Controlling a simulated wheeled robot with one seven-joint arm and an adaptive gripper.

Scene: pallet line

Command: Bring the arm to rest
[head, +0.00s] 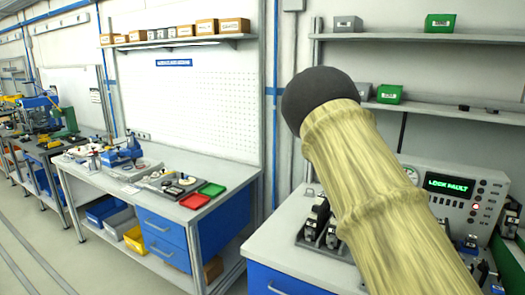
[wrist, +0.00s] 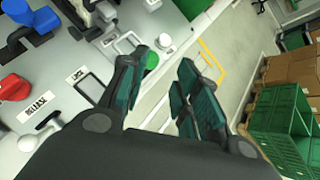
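My gripper (wrist: 160,88) shows in the wrist view with its dark, teal-padded fingers apart. No object shows between them. It hangs over the edge of a light grey panel (wrist: 62,75), with floor beyond. My arm, in a pale tan sleeve with a dark rounded joint, fills the right middle of the head view. It rises in front of the right bench and hides part of it. My gripper cannot be made out in the head view.
The wrist view shows a red knob (wrist: 14,88) by a RELEASE label, a blue handle (wrist: 38,22), and a green crate (wrist: 282,125). In the head view, a console (head: 455,200) reads LOCK FAULT with a red light. A left workbench (head: 165,207) carries red and green trays.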

